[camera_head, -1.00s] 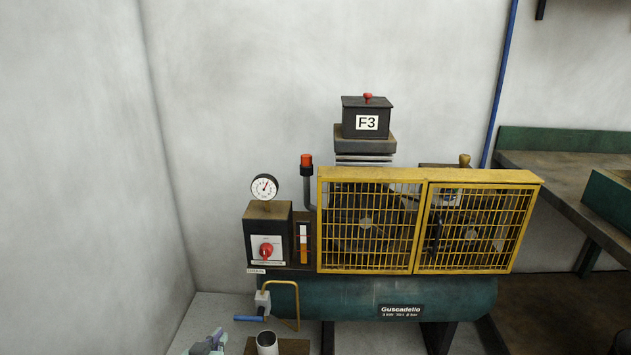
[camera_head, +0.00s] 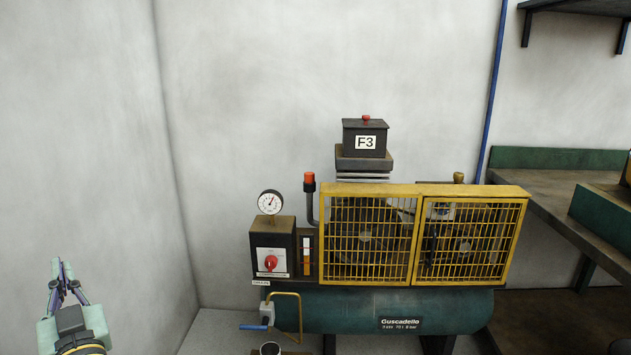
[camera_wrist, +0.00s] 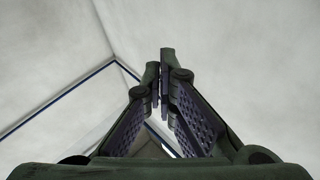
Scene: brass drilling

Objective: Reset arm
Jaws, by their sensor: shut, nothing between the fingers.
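My gripper (camera_head: 61,268) stands at the lower left in the head view, fingers pointing up, in front of the bare wall. It is empty. In the wrist view the fingers of my gripper (camera_wrist: 159,75) meet at their tips, with only wall and ceiling around them. It touches nothing and is well to the left of the compressor (camera_head: 400,310).
The compressor has a yellow guard cage (camera_head: 365,240), a red switch (camera_head: 271,263), a gauge (camera_head: 270,202) and a blue-handled valve (camera_head: 254,327). A workbench (camera_head: 540,192) and a shelf (camera_head: 575,5) are at the right. The left wall (camera_head: 80,130) is bare.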

